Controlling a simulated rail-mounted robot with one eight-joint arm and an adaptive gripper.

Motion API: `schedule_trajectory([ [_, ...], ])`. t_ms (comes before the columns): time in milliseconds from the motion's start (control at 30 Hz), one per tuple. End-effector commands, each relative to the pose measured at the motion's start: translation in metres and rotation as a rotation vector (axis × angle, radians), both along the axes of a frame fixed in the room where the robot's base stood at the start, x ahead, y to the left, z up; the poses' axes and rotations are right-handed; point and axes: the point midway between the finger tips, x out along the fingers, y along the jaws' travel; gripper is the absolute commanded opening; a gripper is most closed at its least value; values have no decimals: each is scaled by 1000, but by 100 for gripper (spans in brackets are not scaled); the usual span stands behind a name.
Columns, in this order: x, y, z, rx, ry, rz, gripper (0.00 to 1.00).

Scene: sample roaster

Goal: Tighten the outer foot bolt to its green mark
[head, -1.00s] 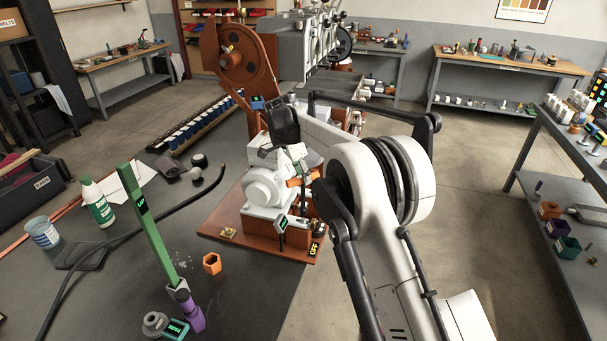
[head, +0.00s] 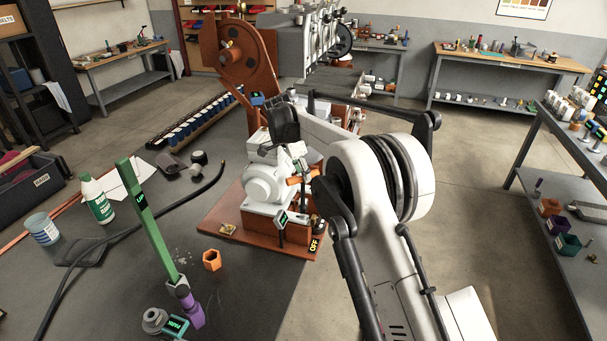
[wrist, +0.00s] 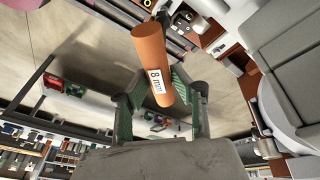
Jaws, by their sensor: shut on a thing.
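My gripper (wrist: 162,92) is shut on an orange driver handle (wrist: 151,62) marked "8 mm", which stands between the green-padded fingers in the wrist view. The orange handle also shows in the head view (head: 299,180), beside the white motor housing (head: 264,184) and above the right side of the red-brown base plate (head: 222,222). A brass fitting (head: 228,230) sits on the plate's left part. The outer foot bolt and its green mark are not clearly made out; my arm covers part of the plate's right side.
A small green-lit display (head: 282,218) and an "OFF" label (head: 314,244) are at the plate's front right. Open floor lies to the right.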

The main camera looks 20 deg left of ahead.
Motion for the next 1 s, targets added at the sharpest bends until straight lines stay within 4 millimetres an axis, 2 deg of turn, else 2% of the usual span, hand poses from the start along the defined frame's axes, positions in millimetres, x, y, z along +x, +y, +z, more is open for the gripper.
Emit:
schedule_trajectory([
  [1000,0,0,-22,0,0,0,0],
])
